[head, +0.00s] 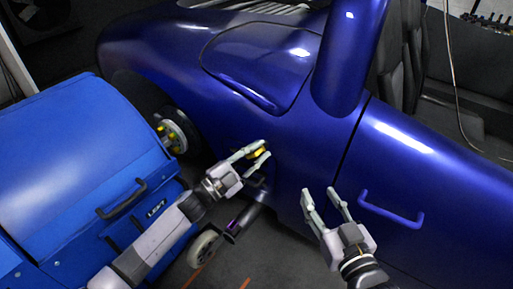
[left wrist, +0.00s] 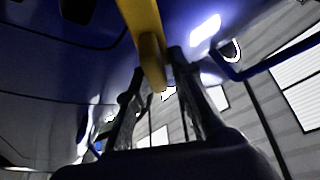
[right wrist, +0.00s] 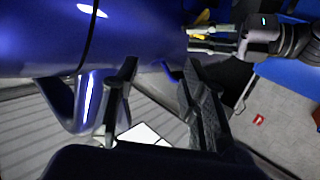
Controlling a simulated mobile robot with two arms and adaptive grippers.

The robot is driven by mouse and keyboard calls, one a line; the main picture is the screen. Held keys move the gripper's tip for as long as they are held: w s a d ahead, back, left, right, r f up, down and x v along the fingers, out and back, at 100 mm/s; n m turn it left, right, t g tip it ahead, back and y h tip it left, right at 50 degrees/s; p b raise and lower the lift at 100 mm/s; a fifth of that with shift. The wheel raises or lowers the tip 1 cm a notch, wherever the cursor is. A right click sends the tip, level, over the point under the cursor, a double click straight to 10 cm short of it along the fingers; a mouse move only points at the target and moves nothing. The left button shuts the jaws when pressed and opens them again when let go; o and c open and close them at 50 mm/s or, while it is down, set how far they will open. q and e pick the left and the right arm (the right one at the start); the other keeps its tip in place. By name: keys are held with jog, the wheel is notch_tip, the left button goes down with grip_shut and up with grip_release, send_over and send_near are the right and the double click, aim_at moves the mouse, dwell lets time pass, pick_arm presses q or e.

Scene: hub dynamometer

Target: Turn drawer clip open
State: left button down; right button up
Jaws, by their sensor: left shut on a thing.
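A yellow bar-like piece (head: 257,152), which looks like the clip, is at the blue car's lower side panel. My left gripper (head: 264,151) has its fingers around it. In the left wrist view the yellow piece (left wrist: 147,40) comes down from the top between the fingertips of my left gripper (left wrist: 158,65). The end where it is fixed is hidden. My right gripper (head: 319,190) is open and empty in front of the car's side. The right wrist view also shows the spread fingers of my right gripper (right wrist: 158,65), with nothing between them.
The blue car body (head: 300,150) fills the middle and right, with a blue handle (head: 391,211) right of my right gripper. A blue cabinet (head: 80,160) with a dark handle (head: 122,199) stands at left. A wheel hub (head: 172,135) and a caster (head: 205,249) lie near the left arm.

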pick_arm(q)
jog(key=m+g+p, duration=0.1)
jog(key=m, duration=0.1)
jog(key=m+g+p, duration=0.1)
jog(key=m, duration=0.2)
jog(key=shift+s+d+f, duration=0.1)
jog(key=m+p, duration=0.1)
jog(key=m, duration=0.1)
jog(key=m+g+y+p, duration=0.1)
jog(key=m, duration=0.1)
jog(key=shift+f+p, duration=0.35)
jog(key=shift+f, duration=0.1)
pick_arm(e)
jog(key=s+d+f+g+h, duration=0.1)
jog(key=s+d+f+g, duration=0.2)
jog(key=s+f+g, duration=0.3)
jog(key=s+d+f+g+h, duration=0.2)
jog(key=s+d+f+g, duration=0.1)
jog(key=s+f+g, duration=0.4)
jog(key=s+f, duration=0.1)
jog(key=s, duration=0.2)
jog(key=shift+s+d+m+h, duration=0.25)
jog(key=shift+s+m+h, duration=0.05)
jog(key=shift+s, duration=0.05)
pick_arm(q)
jog(key=shift+m+y, duration=0.3)
jog(key=shift+y, duration=0.1)
jog(key=c, duration=1.6)
grip_release()
jog(key=shift+c, duration=0.2)
